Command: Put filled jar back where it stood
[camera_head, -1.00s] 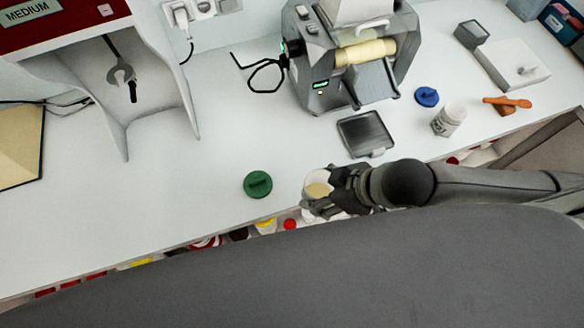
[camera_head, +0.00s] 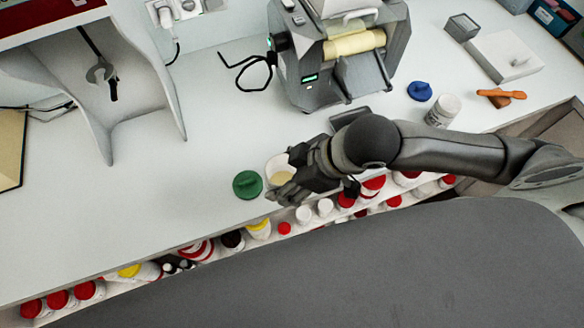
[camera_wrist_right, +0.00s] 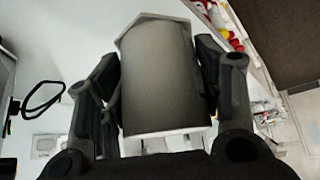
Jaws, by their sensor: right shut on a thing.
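The filled jar (camera_head: 281,171) is a white, open-topped jar with cream-coloured content, near the front edge of the counter. My right gripper (camera_head: 290,186) is shut on it from the right. In the right wrist view the jar (camera_wrist_right: 160,80) stands between the two fingers of the gripper (camera_wrist_right: 160,95). I cannot tell whether its base touches the counter. A green lid (camera_head: 247,184) lies on the counter just left of the jar. My left gripper is not in view.
The grey mill (camera_head: 335,60) stands behind, with a dark tray (camera_head: 349,117) before it, partly hidden by my arm. The counter's left (camera_head: 140,200) is clear.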

